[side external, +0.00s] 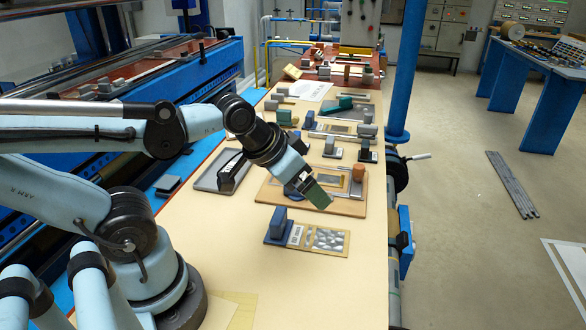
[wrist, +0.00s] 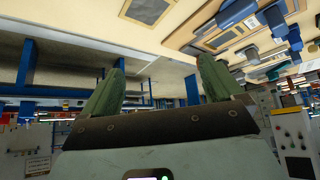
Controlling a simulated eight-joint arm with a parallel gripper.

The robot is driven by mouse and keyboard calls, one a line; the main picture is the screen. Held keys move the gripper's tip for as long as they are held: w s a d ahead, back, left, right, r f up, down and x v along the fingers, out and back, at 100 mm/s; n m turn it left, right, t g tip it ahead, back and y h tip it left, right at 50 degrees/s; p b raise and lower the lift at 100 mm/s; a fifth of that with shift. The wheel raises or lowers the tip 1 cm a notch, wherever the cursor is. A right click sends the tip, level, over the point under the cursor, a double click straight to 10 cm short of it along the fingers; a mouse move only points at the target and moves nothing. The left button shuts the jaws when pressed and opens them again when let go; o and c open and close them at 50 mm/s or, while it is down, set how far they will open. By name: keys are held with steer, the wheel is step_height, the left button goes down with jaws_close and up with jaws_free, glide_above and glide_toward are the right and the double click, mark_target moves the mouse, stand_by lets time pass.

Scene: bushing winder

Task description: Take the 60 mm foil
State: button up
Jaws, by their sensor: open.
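My gripper (side external: 318,196) has green fingers and hangs in the air over the front part of the work table, tilted down to the right. In the wrist view its two fingers (wrist: 158,82) stand apart with nothing between them. No piece reads clearly as the 60 mm foil; I cannot make out any size marking. A blue block with a white label and a tan frame with silvery ovals (side external: 326,239) lie below and in front of my gripper. A wooden board (side external: 349,208) with a framed panel lies behind, partly hidden by my gripper.
A grey tray (side external: 206,183) with a dark holder lies left of the board. Several blocks and rollers stand farther back on the table (side external: 345,285), whose front is mostly bare. A blue post (side external: 407,70) rises at the right edge, and a blue machine (side external: 190,90) borders the left.

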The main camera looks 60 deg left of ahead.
steer(key=w+a+r+m+g+y, duration=0.1)
steer(key=w+a+r+m+g, duration=0.35)
steer(key=w+a, duration=0.5)
steer(key=a+f+m+g, duration=0.1)
steer(key=a+f, duration=0.1)
steer(key=a, duration=0.2)
steer(key=w+a+f+m, duration=0.1)
steer(key=a+f+m, duration=0.1)
steer(key=a, duration=0.3)
steer(key=w+a+f+m+g+h, duration=0.1)
steer(key=a+f, duration=0.1)
steer(key=a, duration=0.3)
steer(key=shift+w+m+g, duration=0.25)
steer(key=shift+g, duration=0.1)
step_height(320, 180, down, 5)
steer(key=shift+r, duration=0.1)
steer(key=shift+s+d+f, duration=0.1)
steer(key=shift+s+f, duration=0.1)
steer(key=shift+f, duration=1.35)
steer(key=shift+s+f, duration=0.15)
steer(key=shift+f, duration=1.4)
steer(key=shift+c, duration=0.4)
jaws_close()
